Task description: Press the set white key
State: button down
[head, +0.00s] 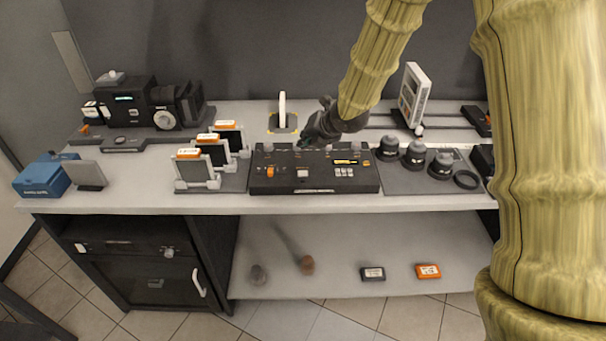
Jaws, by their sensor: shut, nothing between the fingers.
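A black control panel (265,184) lies at the front middle of the counter. A larger pale key (303,173) sits near its middle, and a row of small white keys (344,172) sits to the right of it. The lettering is too small to read, so I cannot tell which one is the set white key. My gripper (302,145) is shut and empty, at the panel's back edge, behind the larger pale key. I cannot tell whether it touches the panel. My gripper hides part of the panel's back edge.
An orange knob (270,172) stands on the panel's left part. Framed cards (196,170) stand left of the panel, and dark lenses (415,154) stand right of it. A camera (130,105) is at the back left. A white upright device (413,95) stands behind the lenses.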

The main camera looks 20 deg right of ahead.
aim_at(306, 171)
jog(key=shift+f+b, duration=2.6)
jog(key=shift+f, duration=1.45)
jog(key=shift+f, duration=0.15)
jog(key=shift+f+b, duration=0.25)
jog(key=shift+b, duration=0.1)
jog(key=shift+f+b, duration=0.3)
jog(key=shift+f, duration=0.1)
jog(key=shift+r, duration=0.15)
jog(key=shift+r+p, duration=0.5)
jog(key=shift+r, duration=0.2)
jog(key=shift+r, duration=0.1)
jog(key=shift+r+p, duration=1.75)
jog(key=shift+r, duration=0.7)
